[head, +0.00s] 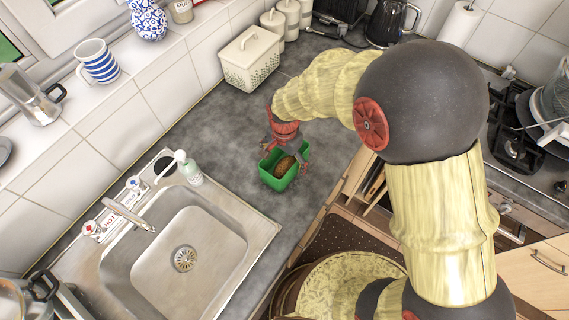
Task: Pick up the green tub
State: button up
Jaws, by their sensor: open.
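The green tub (279,182) stands on the grey counter, to the right of the sink. A brown roundish thing (286,165) lies inside it. My gripper (285,150) is right over the tub, with its red fingers spread on either side of the tub's upper part. It is open. The arm comes in from the right and hides part of the counter behind. I cannot tell whether the fingers touch the tub walls.
The sink (190,250) with its tap (128,213) is at the lower left. A soap bottle (188,168) stands at the sink's back edge. A cream bread bin (249,60) stands behind the tub by the wall. Counter between bin and sink is clear.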

jog(key=shift+c, duration=0.9)
jog(key=c, duration=1.1)
jog(key=shift+o, duration=0.2)
jog(key=shift+r, duration=0.1)
jog(key=shift+r, duration=0.55)
notch_tip(320, 180, up, 2)
jog(key=shift+s+r+p, duration=0.1)
jog(key=shift+r+p, duration=0.1)
jog(key=shift+p, duration=0.15)
jog(key=s+r, duration=0.4)
jog(key=s, duration=0.3)
jog(key=s+a+r+p, duration=0.1)
jog(key=s+r, duration=0.4)
jog(key=s, duration=0.2)
jog(key=shift+r+p, duration=0.15)
jog(key=shift+p, duration=0.15)
